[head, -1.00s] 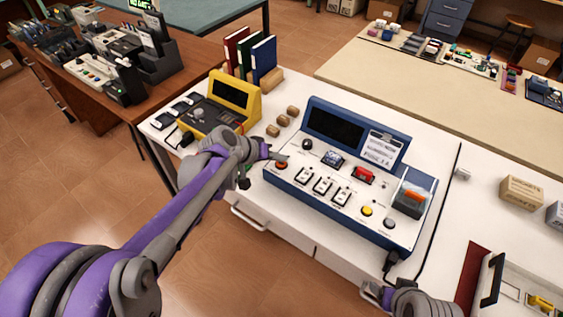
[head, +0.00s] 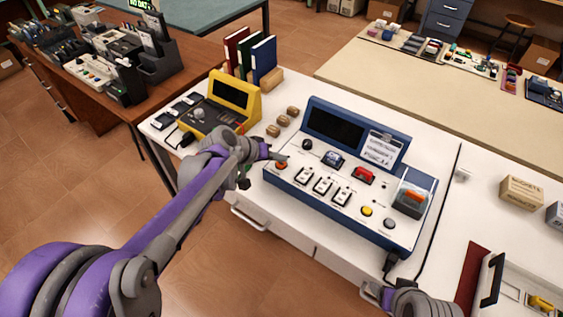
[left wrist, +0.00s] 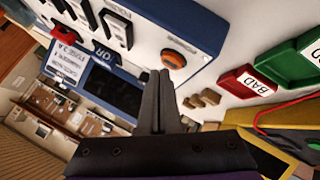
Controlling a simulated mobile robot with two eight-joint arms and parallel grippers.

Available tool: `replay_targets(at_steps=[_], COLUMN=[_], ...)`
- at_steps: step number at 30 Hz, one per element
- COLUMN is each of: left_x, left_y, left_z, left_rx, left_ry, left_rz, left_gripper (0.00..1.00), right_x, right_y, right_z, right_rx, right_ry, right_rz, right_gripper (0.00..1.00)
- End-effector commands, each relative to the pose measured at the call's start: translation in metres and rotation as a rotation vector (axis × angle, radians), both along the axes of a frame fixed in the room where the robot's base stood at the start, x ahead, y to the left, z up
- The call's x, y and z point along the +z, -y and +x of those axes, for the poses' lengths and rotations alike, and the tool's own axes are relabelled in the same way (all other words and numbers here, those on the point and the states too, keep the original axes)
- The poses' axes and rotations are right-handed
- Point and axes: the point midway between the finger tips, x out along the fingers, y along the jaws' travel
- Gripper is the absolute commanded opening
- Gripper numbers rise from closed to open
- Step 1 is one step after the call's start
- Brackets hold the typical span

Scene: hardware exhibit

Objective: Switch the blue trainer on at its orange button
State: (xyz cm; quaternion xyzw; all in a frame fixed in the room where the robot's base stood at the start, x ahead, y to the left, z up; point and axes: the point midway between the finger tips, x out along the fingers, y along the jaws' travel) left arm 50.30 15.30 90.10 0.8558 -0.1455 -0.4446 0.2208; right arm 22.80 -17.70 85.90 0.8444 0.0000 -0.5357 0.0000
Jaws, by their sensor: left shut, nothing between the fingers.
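The blue trainer (head: 300,188) stands on the white bench, its screen (head: 334,126) dark. Its orange button (head: 281,165) is at the left end of the sloping panel. My left gripper (head: 284,157) is shut and empty, with its tips right by that button. In the left wrist view the orange button (left wrist: 180,58) shows in a dark ring, just beyond and to the right of the shut fingertips (left wrist: 160,74). I cannot tell whether they touch. My right gripper (head: 370,292) shows only partly at the bottom, in front of the bench; its jaws are unclear.
A yellow trainer (head: 222,114) stands to the left, with several small brown blocks (head: 280,122) between the two. Binders (head: 263,59) stand behind. A red BAD tray (left wrist: 247,82) and a green tray (left wrist: 292,60) show in the left wrist view. A cable (head: 438,210) runs right of the blue trainer.

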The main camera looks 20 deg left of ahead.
Motion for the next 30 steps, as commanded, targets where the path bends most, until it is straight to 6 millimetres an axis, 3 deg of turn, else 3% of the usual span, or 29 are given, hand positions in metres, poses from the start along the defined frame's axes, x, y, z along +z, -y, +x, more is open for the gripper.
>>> replay_targets(at_steps=[30], left_x=[-0.0095], left_y=[0.0001], left_z=[-0.0001], left_rx=[0.000], left_ry=[0.000], left_rz=[0.000], left_gripper=[0.00], right_x=[-0.0060], right_y=[0.0000], right_z=[-0.0008], right_rx=[0.000], right_ry=[-0.002], right_rz=[0.000], right_gripper=[0.69])
